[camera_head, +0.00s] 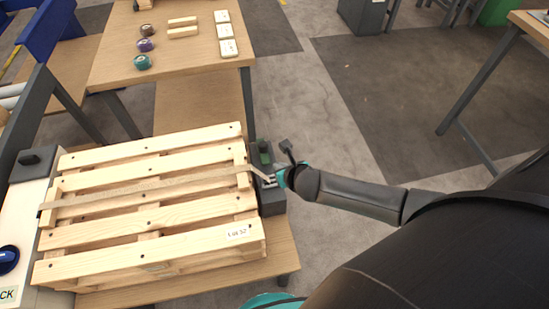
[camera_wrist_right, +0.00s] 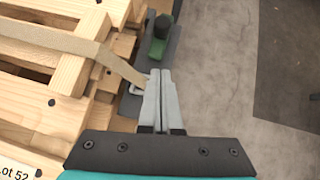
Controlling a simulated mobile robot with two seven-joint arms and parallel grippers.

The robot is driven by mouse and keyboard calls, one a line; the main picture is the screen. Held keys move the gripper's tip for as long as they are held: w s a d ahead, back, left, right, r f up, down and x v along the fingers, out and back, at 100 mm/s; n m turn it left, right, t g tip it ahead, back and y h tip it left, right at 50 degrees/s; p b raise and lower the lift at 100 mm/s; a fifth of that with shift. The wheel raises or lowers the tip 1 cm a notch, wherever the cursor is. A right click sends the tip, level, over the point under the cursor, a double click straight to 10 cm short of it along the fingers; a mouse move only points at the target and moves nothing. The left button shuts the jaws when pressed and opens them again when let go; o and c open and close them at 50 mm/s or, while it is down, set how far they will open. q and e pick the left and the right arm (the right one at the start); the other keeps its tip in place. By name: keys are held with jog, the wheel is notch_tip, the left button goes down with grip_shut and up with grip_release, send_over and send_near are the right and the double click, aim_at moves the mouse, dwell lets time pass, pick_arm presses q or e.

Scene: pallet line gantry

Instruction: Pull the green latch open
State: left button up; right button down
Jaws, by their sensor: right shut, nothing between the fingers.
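The green latch (camera_head: 265,153) sits on a dark grey block (camera_head: 272,204) at the right end of the wooden pallet. In the right wrist view the latch (camera_wrist_right: 158,47) has a dark round knob on top and lies just beyond my fingertips. My right gripper (camera_head: 268,180) is shut and empty, its fingers close together; they also show in the right wrist view (camera_wrist_right: 161,76). The fingertips are beside the end of a tan strap (camera_head: 150,188) and its metal hook (camera_wrist_right: 139,87). I cannot tell whether they touch the hook. My left gripper is not in view.
The wooden pallet (camera_head: 155,233) fills the left front, with the strap across its top. Behind it is a wooden table (camera_head: 180,60) with coloured round pieces, wood strips and white tiles. The floor (camera_head: 330,140) right of the pallet is clear.

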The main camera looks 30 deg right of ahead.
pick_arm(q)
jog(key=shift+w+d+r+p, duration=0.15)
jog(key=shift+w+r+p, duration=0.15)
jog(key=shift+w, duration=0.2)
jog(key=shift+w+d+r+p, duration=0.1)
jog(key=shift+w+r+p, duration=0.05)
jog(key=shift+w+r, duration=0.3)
pick_arm(e)
jog(key=v, duration=0.3)
jog(key=shift+s, duration=0.1)
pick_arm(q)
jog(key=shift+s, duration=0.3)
